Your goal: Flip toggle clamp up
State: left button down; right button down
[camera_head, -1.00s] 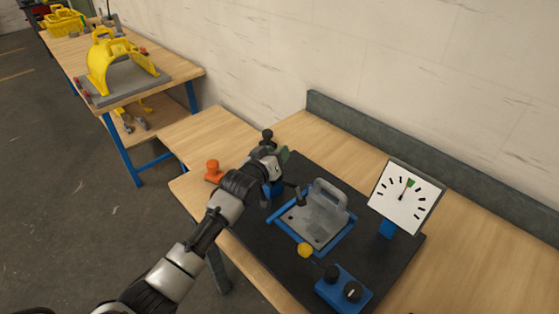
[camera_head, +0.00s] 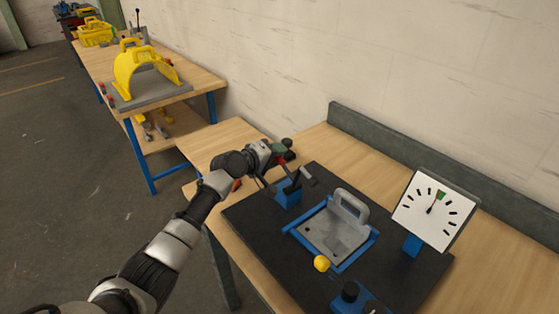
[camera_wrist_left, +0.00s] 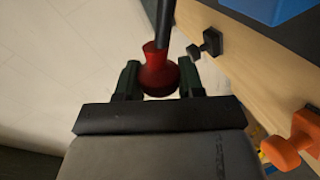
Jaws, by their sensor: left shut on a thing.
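The toggle clamp has a blue base (camera_head: 287,194) on the dark board, left of the metal plate in the head view. Its dark clamping arm (camera_head: 308,176) is tilted up, with its tip clear of the plate. In the left wrist view, the clamp's red handle knob (camera_wrist_left: 158,74) sits between the fingers, with a black rod (camera_wrist_left: 164,22) running from it. My left gripper (camera_head: 279,153) is shut on this knob, above and left of the base; it also shows in the wrist view (camera_wrist_left: 159,80). My right gripper is not in view.
The grey plate with a handle (camera_head: 335,232) lies in a blue frame, with a yellow ball (camera_head: 321,263) in front. A dial gauge (camera_head: 435,210) stands to the right. An orange knobbed piece (camera_wrist_left: 294,140) and a black one (camera_wrist_left: 207,45) lie near the gripper.

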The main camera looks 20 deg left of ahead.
pick_arm(q)
jog(key=shift+w+a+f+n+b, duration=0.2)
jog(key=shift+a+f+n+b, duration=0.15)
jog(key=shift+f+n+b, duration=0.2)
jog(key=shift+h, duration=0.3)
jog(key=c, duration=0.7)
grip_release()
jog(key=shift+a, duration=0.1)
jog(key=v, duration=1)
jog(key=shift+s+a+r+b, duration=0.15)
jog(key=shift+s+r+b, duration=0.1)
jog(key=shift+b, duration=0.15)
jog(key=shift+f, duration=0.1)
